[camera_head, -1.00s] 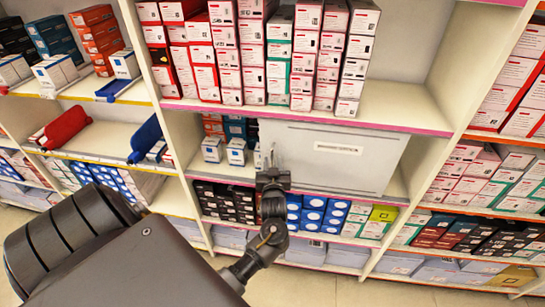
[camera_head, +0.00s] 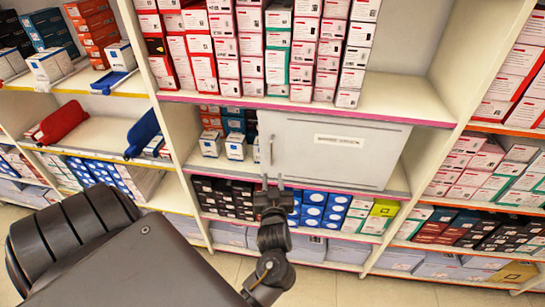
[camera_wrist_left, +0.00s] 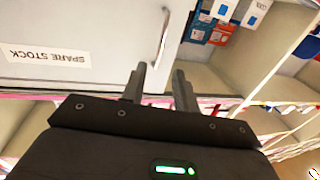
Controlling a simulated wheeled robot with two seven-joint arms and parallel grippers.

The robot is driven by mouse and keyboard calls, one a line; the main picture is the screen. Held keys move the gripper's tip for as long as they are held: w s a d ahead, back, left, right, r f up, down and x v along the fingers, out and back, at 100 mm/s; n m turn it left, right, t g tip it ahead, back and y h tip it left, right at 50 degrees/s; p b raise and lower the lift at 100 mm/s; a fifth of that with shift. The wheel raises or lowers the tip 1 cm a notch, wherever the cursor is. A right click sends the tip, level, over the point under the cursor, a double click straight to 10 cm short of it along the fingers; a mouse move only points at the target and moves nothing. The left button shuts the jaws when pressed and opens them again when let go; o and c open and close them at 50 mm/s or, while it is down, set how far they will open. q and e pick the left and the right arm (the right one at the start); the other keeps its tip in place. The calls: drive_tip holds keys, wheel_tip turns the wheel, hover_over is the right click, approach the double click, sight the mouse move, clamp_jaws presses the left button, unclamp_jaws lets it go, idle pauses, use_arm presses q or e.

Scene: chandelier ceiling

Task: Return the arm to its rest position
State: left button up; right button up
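My left gripper (camera_head: 273,179) is low in front of the shelving, just below a grey door panel (camera_head: 370,150). Its two fingers are apart with nothing between them; the wrist view shows the same open gap (camera_wrist_left: 160,69). The panel's upright handle (camera_head: 271,150) is at its left edge, above the fingertips and apart from them. In the left wrist view the handle (camera_wrist_left: 161,38) is beyond the fingers, and the label "SPARE STOCK" (camera_wrist_left: 45,56) appears upside down. My right gripper is not in view.
The panel covers the right part of its bay; small boxes (camera_head: 235,147) stand in the uncovered left part. Stacked boxes (camera_head: 250,50) fill the shelf above. Blue and white boxes (camera_head: 313,210) stand on the shelf behind my gripper. Shelf edges are close; open floor (camera_head: 330,288) lies below.

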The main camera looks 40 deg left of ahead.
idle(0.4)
use_arm(q)
drive_tip(key=w+d+f+m+h, duration=0.2)
drive_tip(key=d+f+h, duration=0.15)
drive_tip(key=f, duration=0.45)
drive_tip(key=w+d+f+m+h, duration=0.1)
drive_tip(key=d+f+m+h, duration=0.2)
drive_tip(key=d+f, duration=0.35)
drive_tip(key=s+d+f+m+g+h, duration=0.2)
drive_tip(key=s+f, duration=0.2)
drive_tip(key=f, duration=0.6)
drive_tip(key=s+d+f+m+g+h, duration=0.15)
drive_tip(key=s+f, duration=0.25)
drive_tip(key=f, duration=0.6)
drive_tip(key=s+d+f+m+g+h, duration=0.15)
drive_tip(key=s+f+g, duration=0.25)
drive_tip(key=s+f, duration=1)
drive_tip(key=s+a+f+g, duration=0.2)
drive_tip(key=s+f, duration=0.1)
drive_tip(key=s, duration=0.8)
drive_tip(key=s+a+f+g+b, duration=0.1)
drive_tip(key=s+a+f+g, duration=0.2)
drive_tip(key=s, duration=0.8)
drive_tip(key=shift+a+m+b, duration=0.3)
drive_tip(key=shift+m, duration=0.1)
drive_tip(key=shift+w+h, duration=0.1)
drive_tip(key=shift+h, duration=0.15)
